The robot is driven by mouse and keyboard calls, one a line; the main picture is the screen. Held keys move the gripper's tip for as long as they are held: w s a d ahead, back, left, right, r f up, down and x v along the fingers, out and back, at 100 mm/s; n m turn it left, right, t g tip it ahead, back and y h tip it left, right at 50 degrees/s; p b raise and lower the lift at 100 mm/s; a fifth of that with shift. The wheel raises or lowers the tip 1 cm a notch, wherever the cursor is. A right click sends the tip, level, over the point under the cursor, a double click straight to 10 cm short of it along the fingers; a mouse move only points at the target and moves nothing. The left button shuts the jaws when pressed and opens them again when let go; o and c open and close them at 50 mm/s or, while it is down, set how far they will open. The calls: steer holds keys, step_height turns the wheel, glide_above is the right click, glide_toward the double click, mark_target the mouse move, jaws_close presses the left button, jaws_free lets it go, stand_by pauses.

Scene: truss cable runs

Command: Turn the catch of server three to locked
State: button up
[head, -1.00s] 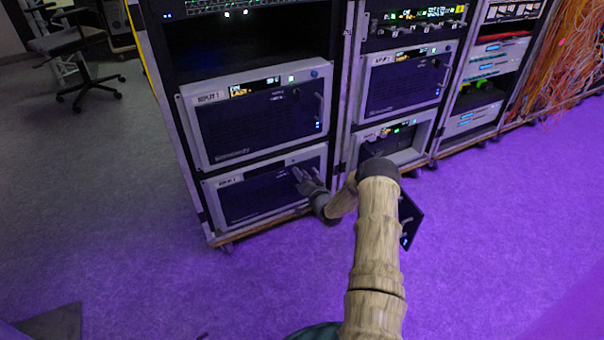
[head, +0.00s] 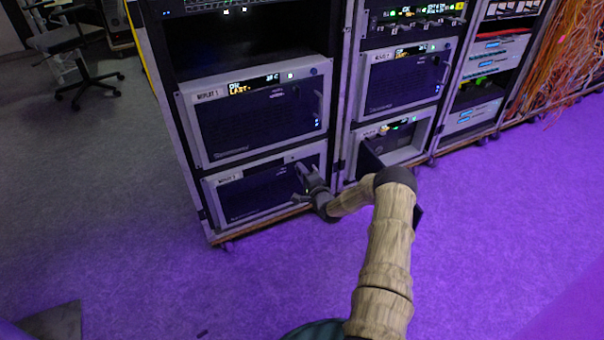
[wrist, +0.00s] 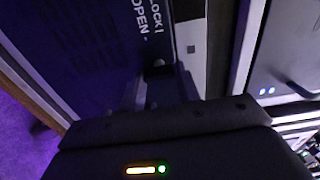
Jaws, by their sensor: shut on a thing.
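A server with a dark front and pale frame (head: 255,192) sits at the bottom of the left rack. Its label is too small to read surely. My gripper (head: 303,172) is at the upper right of this front. In the wrist view the dark panel (wrist: 85,45) carries the words LOCK and OPEN beside a small catch (wrist: 158,66). My gripper (wrist: 160,88) is shut on the catch there. The fingers hide most of it, so I cannot tell its exact angle.
Another server (head: 255,120) sits just above. In the rack to the right, a lower server has its dark front panel (head: 370,160) swung outward, near my arm. Orange cables (head: 550,60) hang at far right. The purple-lit floor (head: 480,240) is clear.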

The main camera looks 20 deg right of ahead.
stand_by(0.3)
steer(key=o, duration=1)
steer(key=s+p, duration=0.2)
steer(key=s, duration=0.3)
steer(key=s+p, duration=0.2)
steer(key=s, duration=0.4)
steer(key=s+p, duration=0.2)
steer(key=s, duration=0.4)
steer(key=shift+s+d+p, duration=0.2)
steer(key=shift+d+p, duration=0.1)
